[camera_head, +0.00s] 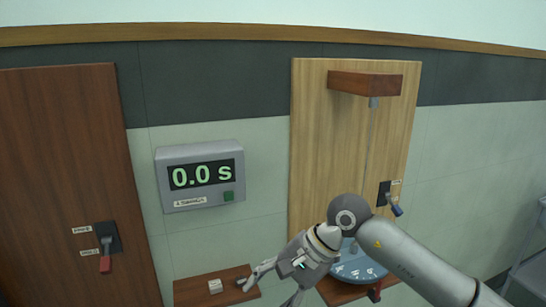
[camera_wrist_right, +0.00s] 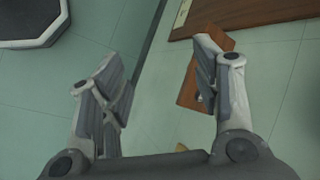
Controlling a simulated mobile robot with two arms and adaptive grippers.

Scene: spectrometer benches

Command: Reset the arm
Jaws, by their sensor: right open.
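My right arm (camera_head: 415,262) comes in from the lower right of the head view. Its right gripper (camera_head: 266,287) is at the lower middle, near the small wooden shelf, fingers spread and empty. In the right wrist view the two fingers of this gripper (camera_wrist_right: 160,85) are wide apart, with only wall or floor tiles between them. Part of the wooden shelf (camera_wrist_right: 188,90) shows behind the right-hand finger. My left gripper is in neither view.
A grey timer (camera_head: 198,205) reading 0.0 s is on the wall. A dark door-like panel (camera_head: 60,170) has a red-handled lever (camera_head: 105,262). A light wooden board (camera_head: 325,150) bears a bracket (camera_head: 365,84), a blue-handled lever (camera_head: 396,209) and a blue disc (camera_head: 355,270) below.

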